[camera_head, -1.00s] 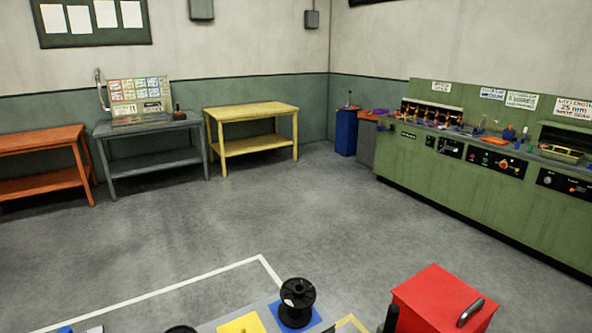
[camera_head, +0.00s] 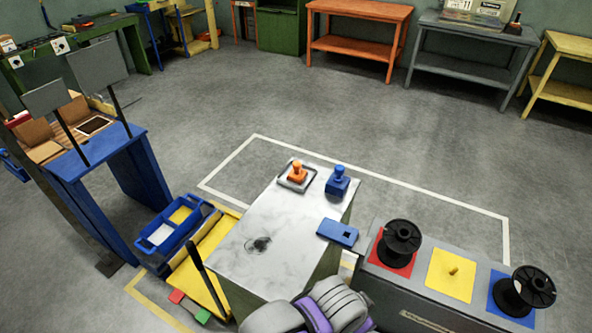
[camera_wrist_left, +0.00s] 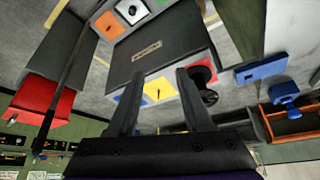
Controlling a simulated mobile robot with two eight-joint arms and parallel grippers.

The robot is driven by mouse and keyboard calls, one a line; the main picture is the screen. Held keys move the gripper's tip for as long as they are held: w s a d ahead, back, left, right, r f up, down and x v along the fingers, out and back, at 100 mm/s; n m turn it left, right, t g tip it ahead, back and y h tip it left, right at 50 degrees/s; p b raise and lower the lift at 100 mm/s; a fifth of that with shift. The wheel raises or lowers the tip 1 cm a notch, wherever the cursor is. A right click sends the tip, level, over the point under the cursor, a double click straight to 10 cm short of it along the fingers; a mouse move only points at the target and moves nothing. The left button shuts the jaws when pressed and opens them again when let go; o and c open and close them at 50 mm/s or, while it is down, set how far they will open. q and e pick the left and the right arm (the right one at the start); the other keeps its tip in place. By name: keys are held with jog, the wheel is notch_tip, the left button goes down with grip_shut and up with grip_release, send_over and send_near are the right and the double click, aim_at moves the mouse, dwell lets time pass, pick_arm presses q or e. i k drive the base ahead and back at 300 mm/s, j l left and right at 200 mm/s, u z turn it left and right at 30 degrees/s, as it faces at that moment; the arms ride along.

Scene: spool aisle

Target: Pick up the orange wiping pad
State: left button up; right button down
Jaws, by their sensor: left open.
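The orange knobbed piece (camera_head: 297,172), which looks like the wiping pad, sits on a small grey-white tray (camera_head: 285,184) at the far end of a white marbled tabletop (camera_head: 290,225). A blue knobbed piece (camera_head: 338,182) stands just right of it. A dark smear (camera_head: 258,244) marks the tabletop. My left gripper (camera_wrist_left: 159,72) is open with nothing between its fingers in the left wrist view. That view shows the blue piece (camera_wrist_left: 285,92) at right; I cannot make out the orange pad there. My right gripper is not in view.
A blue flat piece (camera_head: 338,232) lies at the tabletop's right edge. Black spools (camera_head: 400,240) stand on coloured squares at right. A blue divided bin (camera_head: 172,229) and blue stand (camera_head: 105,165) are left. Open floor (camera_head: 220,110) lies beyond.

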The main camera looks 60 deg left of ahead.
aim_at(297, 175)
jog(key=j+u, duration=0.15)
jog(key=u, duration=1.8)
jog(key=j+u, duration=0.1)
jog(key=j, duration=0.35)
jog(key=k, duration=0.05)
